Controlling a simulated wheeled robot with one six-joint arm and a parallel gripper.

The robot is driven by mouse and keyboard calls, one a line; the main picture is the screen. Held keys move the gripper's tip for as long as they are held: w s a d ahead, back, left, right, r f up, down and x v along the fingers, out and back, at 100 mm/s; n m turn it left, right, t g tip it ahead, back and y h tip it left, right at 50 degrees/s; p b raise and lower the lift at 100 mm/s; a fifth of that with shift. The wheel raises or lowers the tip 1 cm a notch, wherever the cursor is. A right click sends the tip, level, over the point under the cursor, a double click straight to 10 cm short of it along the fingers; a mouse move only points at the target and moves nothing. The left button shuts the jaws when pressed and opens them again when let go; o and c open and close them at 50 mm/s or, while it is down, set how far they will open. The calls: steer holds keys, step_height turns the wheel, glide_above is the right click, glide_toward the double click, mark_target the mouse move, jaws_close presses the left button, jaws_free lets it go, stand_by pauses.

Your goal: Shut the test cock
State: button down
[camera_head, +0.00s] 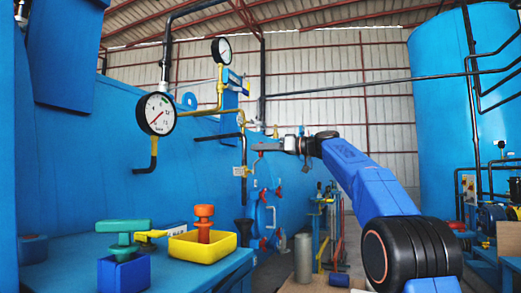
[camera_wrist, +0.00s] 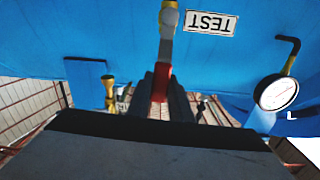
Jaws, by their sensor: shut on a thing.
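The test cock (camera_wrist: 168,18) is at the top of the wrist view, with a yellow body and a lever that ends in a red grip (camera_wrist: 160,84). The white TEST label (camera_wrist: 211,22) beside it appears upside down. My gripper (camera_wrist: 164,82) is shut on the red grip, one dark finger on each side. In the head view my gripper (camera_head: 259,147) reaches left to the thin pipe on the blue vessel, close to a small white plate (camera_head: 239,171). The lever is too small to make out there, and my fingers hide part of the grip.
A pressure gauge (camera_head: 156,113) stands nearer on the vessel, and a second gauge (camera_head: 221,50) is higher up. A blue bench (camera_head: 190,265) at lower left carries a yellow tray (camera_head: 202,246) and a green-handled valve (camera_head: 122,232). A gauge (camera_wrist: 276,92) is right of my gripper in the wrist view.

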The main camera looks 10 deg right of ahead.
steer(key=w+d+f+m, duration=0.5)
steer(key=w+f+m, duration=0.2)
steer(key=m, duration=1)
steer(key=shift+f, duration=1.05)
steer(key=shift+f+m, duration=0.15)
steer(key=shift+m, duration=0.15)
steer(key=c, duration=1.6)
jaws_free()
steer(key=shift+d, duration=0.1)
steer(key=shift+s+d, duration=0.1)
steer(key=v, duration=1.7)
